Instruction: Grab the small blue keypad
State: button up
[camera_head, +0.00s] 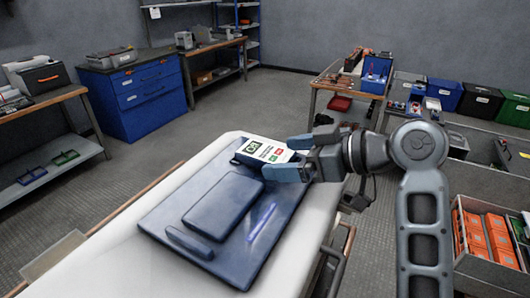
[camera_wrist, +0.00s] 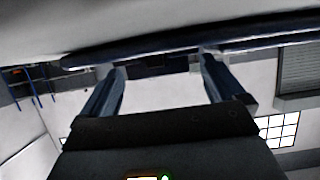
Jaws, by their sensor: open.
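The small blue keypad (camera_head: 262,150) lies at the far end of the dark blue mat (camera_head: 165,215). It has a white face with a green-framed display and small red and green marks, and blue shows at its edge. My gripper (camera_head: 287,158) is at the keypad's right end, close to it, with its fingers pointing left. In the wrist view my gripper (camera_wrist: 160,62) has its two fingers spread apart. A dark shape shows between the fingertips there, below the mat's dark edge; I cannot tell whether it is the keypad or whether anything touches.
A dark blue flat case (camera_head: 223,205), a small blue bar (camera_head: 190,243) and a thin violet-blue strip (camera_head: 262,222) lie on the mat. The pale table top (camera_head: 110,265) is clear at the left. A workbench with a blue box (camera_head: 375,75) stands behind.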

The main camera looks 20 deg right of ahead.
jog(key=shift+w+a+f, duration=0.2)
jog(key=shift+w+a, duration=0.05)
jog(key=shift+w, duration=0.1)
jog(key=c, duration=1.1)
jog(key=shift+r, duration=0.1)
